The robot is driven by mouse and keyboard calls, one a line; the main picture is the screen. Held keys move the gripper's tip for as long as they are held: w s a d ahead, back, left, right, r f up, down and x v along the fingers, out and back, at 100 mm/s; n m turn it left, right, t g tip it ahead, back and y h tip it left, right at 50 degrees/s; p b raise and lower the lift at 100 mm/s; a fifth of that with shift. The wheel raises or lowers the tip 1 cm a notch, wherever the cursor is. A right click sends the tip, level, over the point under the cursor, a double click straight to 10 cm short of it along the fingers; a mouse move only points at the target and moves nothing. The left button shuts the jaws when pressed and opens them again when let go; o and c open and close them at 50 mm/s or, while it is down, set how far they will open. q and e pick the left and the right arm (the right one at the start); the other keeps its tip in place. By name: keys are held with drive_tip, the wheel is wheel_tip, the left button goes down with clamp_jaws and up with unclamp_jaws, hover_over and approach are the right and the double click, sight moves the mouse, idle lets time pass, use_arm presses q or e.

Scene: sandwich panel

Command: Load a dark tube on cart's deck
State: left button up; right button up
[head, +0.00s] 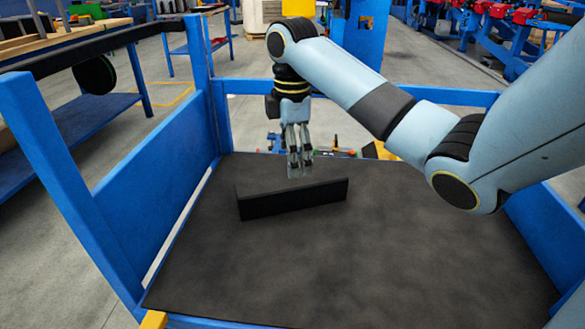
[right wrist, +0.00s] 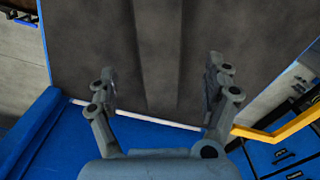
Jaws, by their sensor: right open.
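A dark rectangular tube (head: 293,201) lies on the dark deck (head: 390,255) of the blue cart, toward its far side. My right gripper (head: 300,172) points down at the tube's upper edge from just above. In the right wrist view this gripper (right wrist: 160,82) is open, with its fingers spread. There the tube (right wrist: 160,50) shows as a dark band on the deck (right wrist: 90,50), between the two fingers and apart from both. My left gripper is not in view.
Blue side panels (head: 155,205) and corner posts enclose the deck. The front and right of the deck are bare. A blue table (head: 65,135) with a dark bar along its upper rail stands at the left. Grey floor lies between it and the cart.

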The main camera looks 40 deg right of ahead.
wheel_tip(320, 180, up, 3)
drive_tip(key=shift+p, duration=0.3)
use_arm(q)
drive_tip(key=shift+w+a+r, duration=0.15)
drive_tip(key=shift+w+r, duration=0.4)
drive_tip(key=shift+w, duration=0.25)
use_arm(e)
drive_tip(key=shift+r, duration=0.4)
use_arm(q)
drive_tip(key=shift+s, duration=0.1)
